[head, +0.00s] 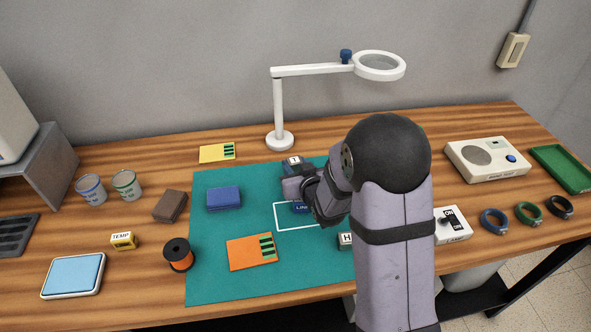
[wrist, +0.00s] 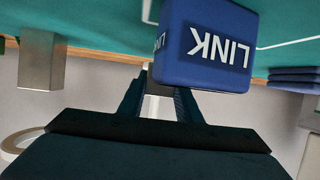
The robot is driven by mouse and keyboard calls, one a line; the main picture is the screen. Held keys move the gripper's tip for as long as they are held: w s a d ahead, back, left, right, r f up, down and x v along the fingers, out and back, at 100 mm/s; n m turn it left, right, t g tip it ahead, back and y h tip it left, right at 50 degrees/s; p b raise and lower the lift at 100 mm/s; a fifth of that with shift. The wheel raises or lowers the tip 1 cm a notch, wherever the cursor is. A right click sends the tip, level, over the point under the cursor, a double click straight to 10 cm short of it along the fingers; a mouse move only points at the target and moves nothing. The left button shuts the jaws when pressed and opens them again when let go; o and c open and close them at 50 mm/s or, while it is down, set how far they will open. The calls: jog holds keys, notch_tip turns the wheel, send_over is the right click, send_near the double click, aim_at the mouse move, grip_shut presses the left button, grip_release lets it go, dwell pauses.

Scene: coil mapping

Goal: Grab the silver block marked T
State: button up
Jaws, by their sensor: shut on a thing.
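The silver block marked T (head: 293,161) shows at the back of the teal mat, its label upward. My gripper (head: 296,183) reaches it from the near side and hides its lower part. In the wrist view my fingers (wrist: 160,105) are shut on a pale silver piece, partly covered by the LINK block, which fits the T block. I cannot tell whether it is clear of the mat. The blue LINK block (wrist: 207,45) is close in front of the camera; in the head view it shows partly below my gripper (head: 300,208). A silver block marked H (head: 346,240) is partly behind my arm.
A blue folded cloth (head: 223,198) and an orange card (head: 252,252) lie on the teal mat (head: 215,285). A white magnifier lamp (head: 280,140) stands behind the mat. Another silver block (wrist: 42,60) stands at left in the wrist view, its label unseen. The mat's left front is clear.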

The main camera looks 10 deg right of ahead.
aim_at(296, 162)
notch_tip(296, 162, up, 8)
jog(key=shift+r, duration=0.1)
dwell(0.4)
